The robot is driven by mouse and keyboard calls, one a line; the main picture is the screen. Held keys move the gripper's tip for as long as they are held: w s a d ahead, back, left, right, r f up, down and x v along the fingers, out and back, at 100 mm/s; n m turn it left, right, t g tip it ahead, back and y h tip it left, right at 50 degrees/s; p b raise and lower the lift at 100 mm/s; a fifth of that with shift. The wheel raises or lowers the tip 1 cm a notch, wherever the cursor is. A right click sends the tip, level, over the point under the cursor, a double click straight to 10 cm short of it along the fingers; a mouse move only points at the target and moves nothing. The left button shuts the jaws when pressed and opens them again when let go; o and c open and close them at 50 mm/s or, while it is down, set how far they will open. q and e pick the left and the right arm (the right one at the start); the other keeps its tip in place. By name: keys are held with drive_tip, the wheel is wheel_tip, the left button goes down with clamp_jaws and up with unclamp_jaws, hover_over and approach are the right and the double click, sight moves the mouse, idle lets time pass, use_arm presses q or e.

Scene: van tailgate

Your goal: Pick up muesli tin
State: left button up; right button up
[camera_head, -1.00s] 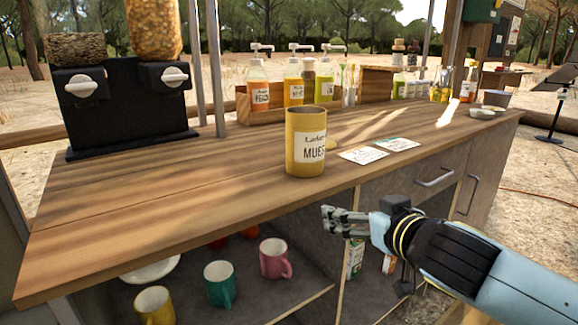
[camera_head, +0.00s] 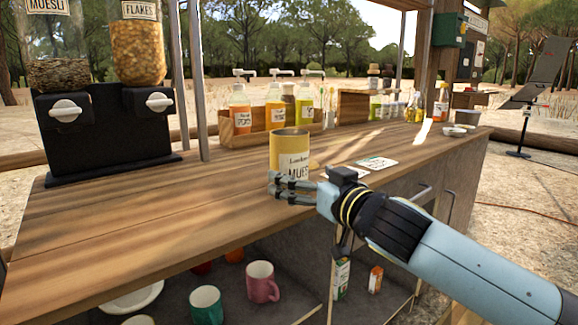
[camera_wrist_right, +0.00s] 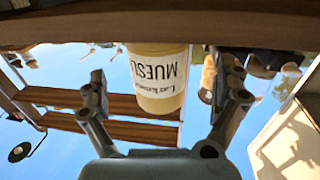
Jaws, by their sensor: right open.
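The muesli tin (camera_head: 289,148) is a yellow cylinder with a white label, standing upright on the wooden counter (camera_head: 130,218) near its front edge. My right gripper (camera_head: 274,188) is at the counter's front edge, in front of the tin's lower part and hiding some of it. In the right wrist view the tin (camera_wrist_right: 158,90) appears upside down, between and beyond the two spread fingers of the right gripper (camera_wrist_right: 165,88). The gripper is open and I see no grip on the tin. My left gripper is not in view.
A black dispenser (camera_head: 100,130) with muesli and flakes stands at the left. Pump bottles in a wooden crate (camera_head: 241,141) stand behind the tin. Cards (camera_head: 376,163) lie to its right. A pink mug (camera_head: 261,282) and a green mug (camera_head: 205,304) sit on the shelf below.

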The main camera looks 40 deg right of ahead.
sight(290, 168)
drive_tip(key=w, duration=0.5)
drive_tip(key=shift+w+d, duration=0.3)
drive_tip(key=c, duration=1.5)
